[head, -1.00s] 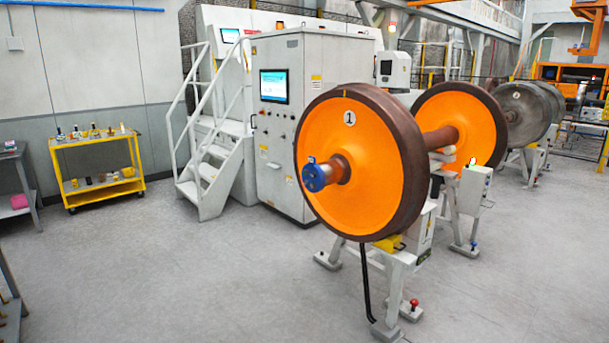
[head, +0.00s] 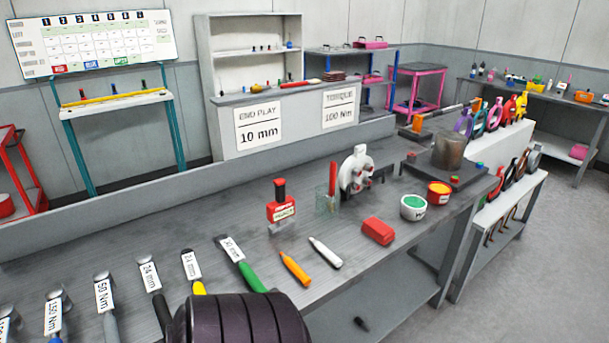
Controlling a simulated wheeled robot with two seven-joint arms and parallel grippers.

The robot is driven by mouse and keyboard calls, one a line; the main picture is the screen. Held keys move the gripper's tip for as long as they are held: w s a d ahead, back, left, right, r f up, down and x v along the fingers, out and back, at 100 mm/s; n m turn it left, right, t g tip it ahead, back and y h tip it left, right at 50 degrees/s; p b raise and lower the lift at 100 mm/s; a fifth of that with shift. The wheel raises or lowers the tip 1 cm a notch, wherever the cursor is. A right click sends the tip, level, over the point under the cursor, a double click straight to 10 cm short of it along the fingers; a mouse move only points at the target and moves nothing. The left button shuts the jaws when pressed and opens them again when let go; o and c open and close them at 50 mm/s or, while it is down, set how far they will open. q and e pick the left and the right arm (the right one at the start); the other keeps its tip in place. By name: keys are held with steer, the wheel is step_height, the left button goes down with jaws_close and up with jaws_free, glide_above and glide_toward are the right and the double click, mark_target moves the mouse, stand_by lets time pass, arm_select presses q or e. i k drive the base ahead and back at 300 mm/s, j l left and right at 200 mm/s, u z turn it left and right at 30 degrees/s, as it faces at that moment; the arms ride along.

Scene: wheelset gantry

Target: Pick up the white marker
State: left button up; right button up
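The white marker (head: 325,252) lies on the grey workbench (head: 150,245), near the front edge. An orange marker (head: 295,269) lies just left of it, roughly parallel and apart from it. A red block (head: 378,231) lies to its right. Nothing covers the white marker. No fingers of either gripper show. A dark ribbed rounded part stands at the bottom edge, left of the markers, and looks like part of my own arm.
Left of the markers lies a row of labelled tools, such as a green-handled one (head: 240,264). A red stamped device (head: 281,205), a glass with a red stick (head: 328,195), a green-topped tin (head: 413,207) and a red tin (head: 438,194) stand nearby. Bare bench lies around the marker.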

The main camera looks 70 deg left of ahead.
mark_target(321, 247)
steer(key=u, duration=2)
